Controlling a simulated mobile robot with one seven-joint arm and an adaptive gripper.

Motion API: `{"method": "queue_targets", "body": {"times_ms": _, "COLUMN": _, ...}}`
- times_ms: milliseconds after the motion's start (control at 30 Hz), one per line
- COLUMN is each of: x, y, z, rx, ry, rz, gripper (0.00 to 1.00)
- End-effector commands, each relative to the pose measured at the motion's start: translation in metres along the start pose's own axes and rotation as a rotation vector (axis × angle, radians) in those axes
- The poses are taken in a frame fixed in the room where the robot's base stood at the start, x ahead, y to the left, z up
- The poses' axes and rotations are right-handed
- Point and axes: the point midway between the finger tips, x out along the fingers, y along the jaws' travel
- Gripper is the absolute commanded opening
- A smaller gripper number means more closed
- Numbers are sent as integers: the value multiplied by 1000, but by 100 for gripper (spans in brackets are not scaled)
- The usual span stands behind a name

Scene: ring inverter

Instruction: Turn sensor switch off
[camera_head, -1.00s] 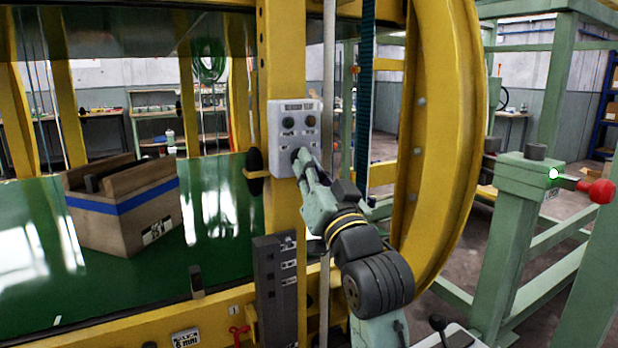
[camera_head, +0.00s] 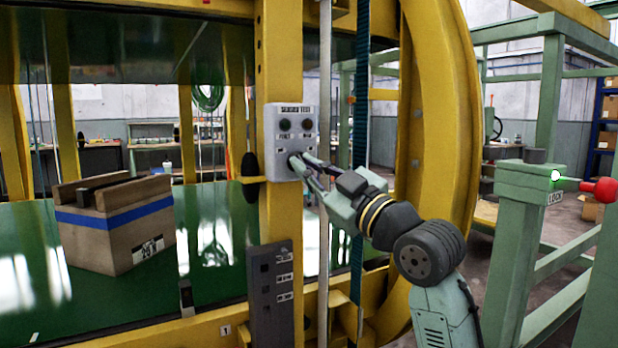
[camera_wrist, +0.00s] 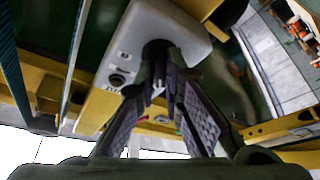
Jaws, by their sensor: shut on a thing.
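The sensor test box (camera_head: 290,136) is a light grey panel on the yellow upright. It carries two dark round lamps or buttons at the top and a dark rotary switch (camera_head: 295,160) low on its face. My gripper (camera_head: 300,166) reaches in from the right, with its fingertips at this switch. In the wrist view the box (camera_wrist: 165,22) is at the top, and the fingers (camera_wrist: 163,90) close around the dark switch knob (camera_wrist: 157,50). The fingertips partly hide the knob, and its exact angle cannot be read.
A cardboard box with a blue band (camera_head: 120,222) sits on the green surface at left. A dark grey panel (camera_head: 270,295) is on the yellow frame below the sensor box. A green post (camera_head: 520,230) with a red knob (camera_head: 604,190) is farther right.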

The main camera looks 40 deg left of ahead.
Motion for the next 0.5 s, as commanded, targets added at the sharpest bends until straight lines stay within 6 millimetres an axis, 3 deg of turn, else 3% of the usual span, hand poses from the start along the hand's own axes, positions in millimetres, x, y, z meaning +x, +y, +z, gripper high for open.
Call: {"method": "queue_targets", "body": {"times_ms": 500, "x": 0, "y": 1, "z": 0, "rx": -120, "ry": -1, "rz": -48, "gripper": 0}}
